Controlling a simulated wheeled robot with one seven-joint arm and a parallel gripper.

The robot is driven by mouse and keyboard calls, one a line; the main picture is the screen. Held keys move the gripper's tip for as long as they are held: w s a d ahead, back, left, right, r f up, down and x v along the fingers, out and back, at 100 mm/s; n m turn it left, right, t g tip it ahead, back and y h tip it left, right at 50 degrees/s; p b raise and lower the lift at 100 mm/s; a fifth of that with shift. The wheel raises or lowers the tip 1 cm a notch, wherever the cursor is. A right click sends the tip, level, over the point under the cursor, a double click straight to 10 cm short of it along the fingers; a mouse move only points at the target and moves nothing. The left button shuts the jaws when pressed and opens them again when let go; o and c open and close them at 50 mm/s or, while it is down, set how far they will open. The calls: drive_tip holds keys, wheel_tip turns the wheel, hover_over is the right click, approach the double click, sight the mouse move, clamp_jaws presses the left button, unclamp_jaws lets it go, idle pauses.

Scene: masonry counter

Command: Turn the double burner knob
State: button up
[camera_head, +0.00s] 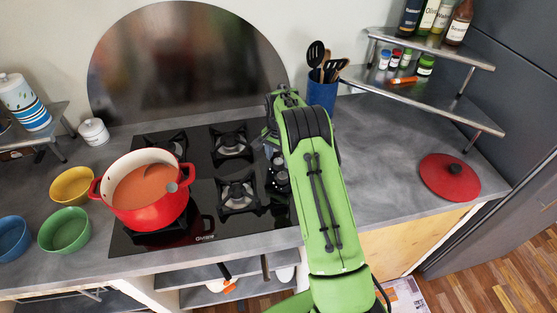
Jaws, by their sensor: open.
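The black glass cooktop (190,233) is set in the grey counter, with several burners under black grates. A column of dark and silver knobs (279,176) runs along its right side, partly hidden by my green arm. I cannot tell which of them is the double burner knob, nor how any is turned. My gripper (271,140) is at the far end of my arm, above the back right of the cooktop, at the far end of the knob column. It is open; its fingertips are small and hard to make out, and contact with a knob cannot be judged.
A red pot (150,213) of orange soup with a ladle stands on the front left burner. Yellow (72,186), green (65,231) and blue bowls (14,238) are at left. A blue utensil holder (322,95) stands behind my arm. A red lid (449,178) lies at right.

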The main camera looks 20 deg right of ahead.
drive_tip(key=shift+f, duration=0.85)
drive_tip(key=shift+c, duration=0.3)
